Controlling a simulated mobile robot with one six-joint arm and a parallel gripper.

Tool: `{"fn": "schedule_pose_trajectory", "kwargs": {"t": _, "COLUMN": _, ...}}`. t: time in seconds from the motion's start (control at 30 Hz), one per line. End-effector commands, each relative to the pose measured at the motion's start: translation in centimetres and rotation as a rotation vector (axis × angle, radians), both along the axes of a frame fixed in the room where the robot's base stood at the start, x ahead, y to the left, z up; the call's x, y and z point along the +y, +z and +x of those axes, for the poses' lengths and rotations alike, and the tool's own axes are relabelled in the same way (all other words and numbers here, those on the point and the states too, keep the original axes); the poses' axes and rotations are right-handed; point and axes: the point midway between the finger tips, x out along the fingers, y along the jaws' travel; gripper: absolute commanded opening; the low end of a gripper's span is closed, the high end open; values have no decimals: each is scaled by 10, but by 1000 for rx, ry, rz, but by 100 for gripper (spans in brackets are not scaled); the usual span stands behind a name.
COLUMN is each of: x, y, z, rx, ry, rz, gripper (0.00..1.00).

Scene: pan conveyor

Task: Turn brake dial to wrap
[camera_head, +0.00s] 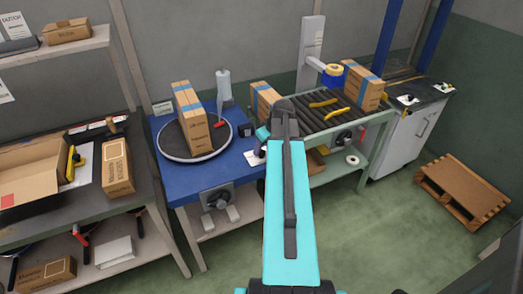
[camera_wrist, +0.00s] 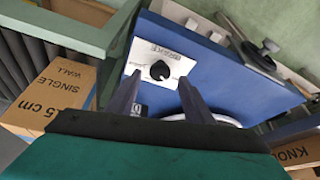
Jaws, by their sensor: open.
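The brake dial (camera_wrist: 160,71) is a round black knob on a white plate set on the blue table (camera_wrist: 205,68). Lettering on the plate is too small to read surely, so I cannot tell the dial's setting. In the wrist view my gripper (camera_wrist: 159,80) is open, its two dark fingers apart on either side of the dial in the picture. I see no contact with the knob. In the head view my teal arm hides the gripper; a white plate (camera_head: 254,157) shows at the blue table's right edge, partly covered by the arm.
A round turntable (camera_head: 180,155) with a tall carton (camera_head: 193,118) stands on the blue table. A roller conveyor (camera_head: 303,122) with cartons and yellow-handled tools adjoins on the right. A workbench with an open box (camera_head: 40,165) is at left. A pallet (camera_head: 463,188) lies at right.

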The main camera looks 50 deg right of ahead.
Motion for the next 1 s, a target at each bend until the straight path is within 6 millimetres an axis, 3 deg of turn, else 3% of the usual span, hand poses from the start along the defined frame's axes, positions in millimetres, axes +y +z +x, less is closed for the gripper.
{"fn": "schedule_pose_trajectory", "kwargs": {"t": 0.3, "x": -2, "y": -20, "z": 9, "rx": 0, "ry": -1, "rz": 0, "gripper": 47}}
{"fn": "schedule_pose_trajectory", "kwargs": {"t": 0.7, "x": -2, "y": -24, "z": 9, "rx": -1, "ry": -2, "rz": 0, "gripper": 47}}
{"fn": "schedule_pose_trajectory", "kwargs": {"t": 0.93, "x": -2, "y": -23, "z": 9, "rx": 0, "ry": -2, "rz": 0, "gripper": 8}}
{"fn": "schedule_pose_trajectory", "kwargs": {"t": 1.0, "x": 7, "y": -23, "z": 8, "rx": 0, "ry": -1, "rz": 2, "gripper": 7}}
